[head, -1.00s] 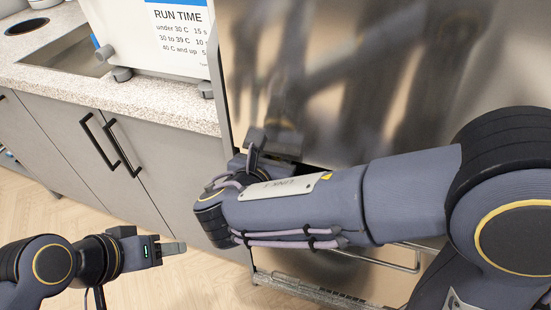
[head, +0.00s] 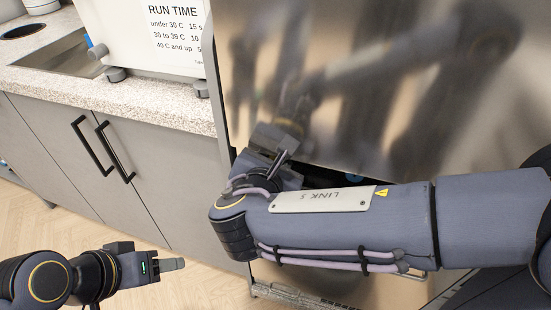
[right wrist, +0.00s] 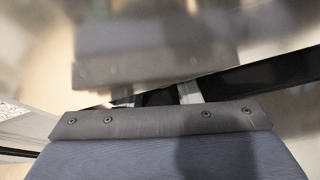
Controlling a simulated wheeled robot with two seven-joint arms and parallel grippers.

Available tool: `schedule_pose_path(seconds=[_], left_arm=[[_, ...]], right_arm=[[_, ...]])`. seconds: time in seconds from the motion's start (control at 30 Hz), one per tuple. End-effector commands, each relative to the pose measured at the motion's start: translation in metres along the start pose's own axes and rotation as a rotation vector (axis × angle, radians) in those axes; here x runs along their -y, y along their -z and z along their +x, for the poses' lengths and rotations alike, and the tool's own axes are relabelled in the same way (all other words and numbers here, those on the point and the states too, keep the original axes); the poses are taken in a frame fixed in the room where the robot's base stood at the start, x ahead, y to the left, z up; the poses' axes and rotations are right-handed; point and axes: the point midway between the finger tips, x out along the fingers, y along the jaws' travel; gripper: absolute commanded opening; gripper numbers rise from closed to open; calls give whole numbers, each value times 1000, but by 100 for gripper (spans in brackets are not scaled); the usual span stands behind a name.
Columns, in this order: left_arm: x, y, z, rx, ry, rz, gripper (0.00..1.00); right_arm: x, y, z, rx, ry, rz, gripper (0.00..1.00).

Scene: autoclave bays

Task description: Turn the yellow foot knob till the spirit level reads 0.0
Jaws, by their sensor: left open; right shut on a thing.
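No yellow foot knob and no spirit level reading can be made out in these views. My right gripper (head: 278,158) is at the lower edge of a large steel panel (head: 380,90). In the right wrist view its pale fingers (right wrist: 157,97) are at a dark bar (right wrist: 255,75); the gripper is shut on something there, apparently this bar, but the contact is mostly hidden. My left gripper (head: 172,265) is seen from the side, open and empty, over the floor in front of the cabinet.
A white machine (head: 120,35) with a RUN TIME notice (head: 175,25) and grey feet (head: 115,73) stands on the speckled counter (head: 120,105) beside a sink (head: 65,55). Below are cabinet doors with black handles (head: 92,145). A dark gap shows under the steel panel.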

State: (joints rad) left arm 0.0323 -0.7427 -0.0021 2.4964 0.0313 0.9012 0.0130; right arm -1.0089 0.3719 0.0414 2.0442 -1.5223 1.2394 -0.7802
Motion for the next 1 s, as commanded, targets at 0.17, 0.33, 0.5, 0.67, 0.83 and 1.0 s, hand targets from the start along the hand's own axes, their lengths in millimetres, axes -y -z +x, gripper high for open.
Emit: schedule_pose_path(seconds=[0.17, 0.33, 0.5, 0.67, 0.83, 1.0], left_arm=[[0, 0, 0, 0, 0, 0, 53], [0, 0, 0, 0, 0, 0, 53], [0, 0, 0, 0, 0, 0, 53], [-2, 2, -5, 0, 0, 0, 53], [-5, 5, -11, 0, 0, 0, 53], [-6, 7, -14, 0, 0, 0, 53]], right_arm=[[1, 1, 0, -2, 2, -1, 33], [0, 1, 0, -1, 2, -2, 39], [0, 0, -2, -1, 0, -2, 39], [-1, -1, -19, -1, -3, -2, 39], [-2, -1, -50, -1, -4, -3, 39], [-1, 0, -71, -1, -1, -2, 39]])
